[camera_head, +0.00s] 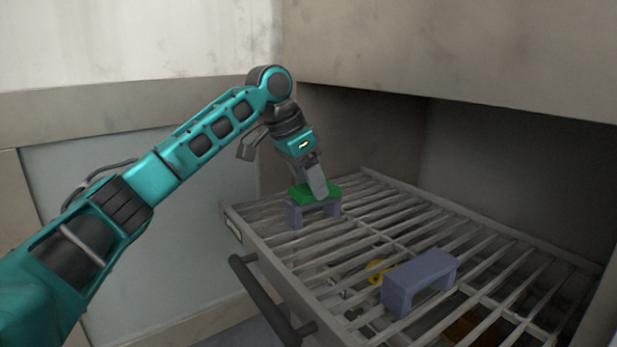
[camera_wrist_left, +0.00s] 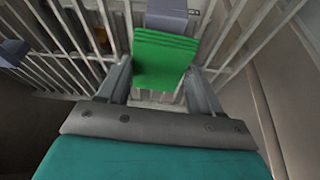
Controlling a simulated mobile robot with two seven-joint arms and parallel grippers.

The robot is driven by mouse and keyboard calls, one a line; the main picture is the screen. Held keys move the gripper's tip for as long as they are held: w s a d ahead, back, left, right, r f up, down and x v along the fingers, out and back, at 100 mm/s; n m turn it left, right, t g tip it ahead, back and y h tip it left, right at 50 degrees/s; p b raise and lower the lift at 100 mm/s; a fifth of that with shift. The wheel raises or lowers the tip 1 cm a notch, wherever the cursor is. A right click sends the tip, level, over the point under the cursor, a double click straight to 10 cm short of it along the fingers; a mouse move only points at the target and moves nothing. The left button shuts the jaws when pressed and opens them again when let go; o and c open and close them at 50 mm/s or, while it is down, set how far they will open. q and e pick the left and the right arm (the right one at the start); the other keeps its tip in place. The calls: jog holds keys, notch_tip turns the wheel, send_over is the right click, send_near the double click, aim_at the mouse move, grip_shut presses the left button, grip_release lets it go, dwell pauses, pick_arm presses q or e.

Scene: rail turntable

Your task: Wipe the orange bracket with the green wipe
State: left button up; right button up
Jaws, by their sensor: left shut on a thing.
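My left gripper (camera_head: 318,186) is shut on the green wipe (camera_head: 302,194), a folded stack that also shows between its fingers in the left wrist view (camera_wrist_left: 160,62). The wipe is over the top of a grey-purple bracket (camera_head: 294,215) near the rack's left corner; whether it touches is hard to tell. That bracket's top also shows beyond the wipe in the wrist view (camera_wrist_left: 168,18). No bracket is clearly orange; only a dark orange patch (camera_head: 466,328) shows through the slats at lower right, and I cannot tell its shape. My right gripper is not in view.
The slatted metal rack (camera_head: 372,186) extends from a recess in the wall. A second grey-purple bracket (camera_head: 420,272) stands at its front middle. A yellow round part (camera_head: 379,271) shows below the slats. A dark handle bar (camera_head: 262,300) runs along the front left side.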

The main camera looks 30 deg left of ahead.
pick_arm(q)
jog(key=shift+f, duration=0.35)
